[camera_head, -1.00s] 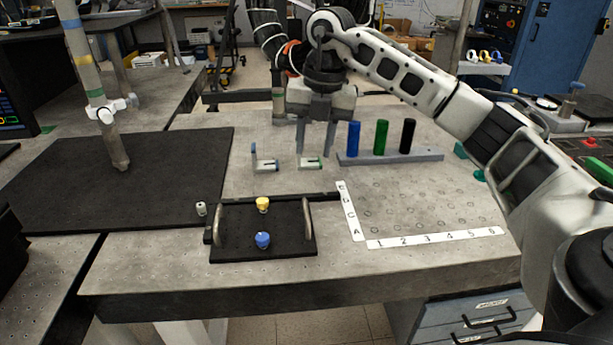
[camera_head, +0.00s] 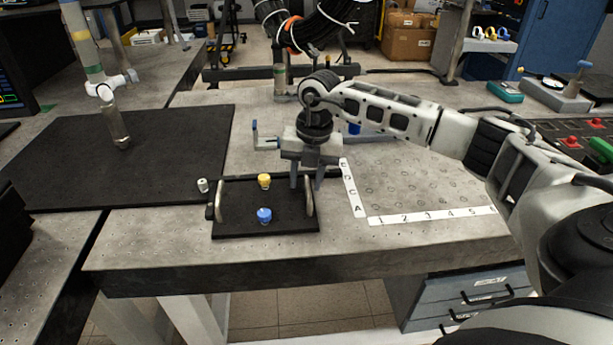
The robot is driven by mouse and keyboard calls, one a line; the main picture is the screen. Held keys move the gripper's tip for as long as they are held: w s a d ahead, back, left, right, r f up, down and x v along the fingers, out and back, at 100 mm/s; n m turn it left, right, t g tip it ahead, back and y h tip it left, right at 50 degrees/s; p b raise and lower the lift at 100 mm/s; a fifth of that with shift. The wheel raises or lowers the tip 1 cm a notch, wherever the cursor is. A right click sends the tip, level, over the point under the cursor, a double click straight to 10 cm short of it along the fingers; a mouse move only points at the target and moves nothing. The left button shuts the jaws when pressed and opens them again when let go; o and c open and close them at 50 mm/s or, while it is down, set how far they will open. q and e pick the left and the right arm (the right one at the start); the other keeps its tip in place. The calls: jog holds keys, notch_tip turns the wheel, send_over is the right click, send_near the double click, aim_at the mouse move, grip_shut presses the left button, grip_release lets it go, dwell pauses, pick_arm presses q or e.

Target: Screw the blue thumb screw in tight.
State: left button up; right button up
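The blue thumb screw (camera_head: 264,215) stands on the black plate (camera_head: 240,228) on the table. A yellow thumb screw (camera_head: 264,181) stands behind it on the same plate. My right gripper (camera_head: 306,184) points down near the plate's right rear corner, beside the right handle and to the right of both screws. Its two fingers are apart with nothing seen between them. My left gripper is not in view.
Two metal handles (camera_head: 309,198) rise at the plate's sides. A numbered and lettered strip (camera_head: 432,215) borders the hole grid to the right. A black mat (camera_head: 120,170) covers the left.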

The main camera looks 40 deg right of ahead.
grip_shut()
jog(key=shift+w+a+r+p, duration=0.15)
jog(key=shift+w+r+p, duration=0.15)
jog(key=shift+w, duration=0.25)
dwell(2.0)
jog(key=shift+c, duration=0.7)
grip_release()
jog(key=shift+f, duration=0.1)
jog(key=shift+o, duration=1)
jog(key=shift+w+f, duration=0.1)
jog(key=shift+w, duration=0.05)
jog(key=shift+f, duration=0.1)
